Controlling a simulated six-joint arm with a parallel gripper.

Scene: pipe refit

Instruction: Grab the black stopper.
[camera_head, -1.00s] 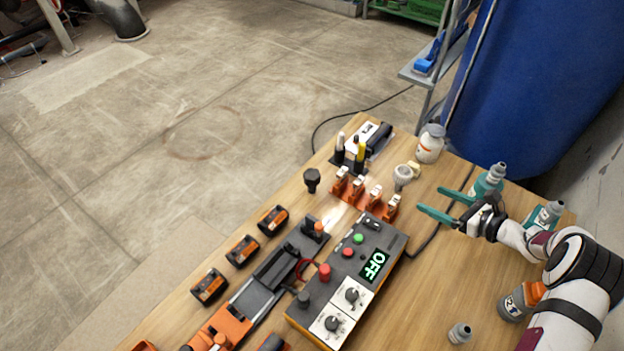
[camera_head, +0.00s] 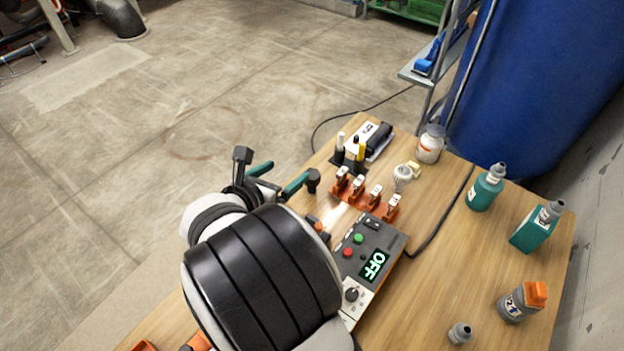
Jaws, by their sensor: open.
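The black stopper (camera_head: 314,181) stands near the left edge of the wooden table, left of the orange clamp rack. My gripper (camera_head: 288,170) is open, with its two green fingers apart and nothing visible between them. It is just left of the stopper. The right fingertip overlaps the stopper's left side in this view; I cannot tell whether they touch. My arm hides much of the table's front left.
An orange rack (camera_head: 364,198) with several metal-topped pieces and a control box (camera_head: 377,237) reading OFF lie right of the stopper. Marker pens (camera_head: 358,150) stand behind it. Bottles (camera_head: 486,187) stand along the right side. The table's right middle is clear.

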